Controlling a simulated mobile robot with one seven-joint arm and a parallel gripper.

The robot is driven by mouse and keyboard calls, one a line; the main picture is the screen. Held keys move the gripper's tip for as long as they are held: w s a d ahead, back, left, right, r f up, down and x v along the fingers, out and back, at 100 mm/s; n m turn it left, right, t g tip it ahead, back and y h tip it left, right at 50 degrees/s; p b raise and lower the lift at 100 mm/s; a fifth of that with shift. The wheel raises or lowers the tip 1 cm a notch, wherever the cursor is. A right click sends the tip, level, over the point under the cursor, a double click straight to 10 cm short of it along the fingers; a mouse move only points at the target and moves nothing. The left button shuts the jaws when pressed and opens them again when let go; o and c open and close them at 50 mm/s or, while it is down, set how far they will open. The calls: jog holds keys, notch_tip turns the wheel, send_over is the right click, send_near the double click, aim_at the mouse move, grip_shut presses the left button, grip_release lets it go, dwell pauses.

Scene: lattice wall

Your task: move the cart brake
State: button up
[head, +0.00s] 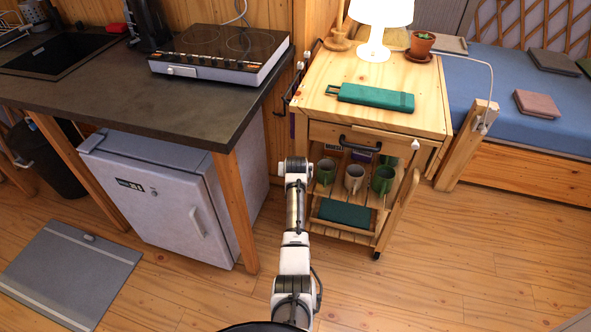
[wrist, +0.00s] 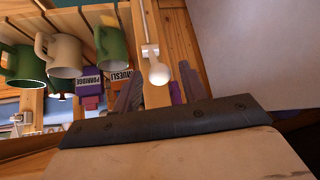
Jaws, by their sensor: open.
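A white lever with a round knob (wrist: 158,73), which looks like the cart brake, sits on a wooden post of the cart in the wrist view. In the head view my arm hides that part of the cart (head: 350,68). My gripper (head: 298,163) is at the cart's front left, seen from above. It is open, and nothing shows held in it. I cannot tell its exact distance from the lever. The wrist view is upside down, with the mugs (wrist: 65,55) left of the lever. Another small white knob (head: 415,144) shows at the cart's front right.
A white fridge (head: 165,185) under the dark counter (head: 150,95) stands close left of my arm. The floor (head: 465,260) at the front right is clear.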

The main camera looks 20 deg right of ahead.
jog(key=v, duration=1.2)
jog(key=shift+s+b, duration=0.2)
jog(key=shift+b, duration=0.15)
jog(key=shift+r, duration=0.15)
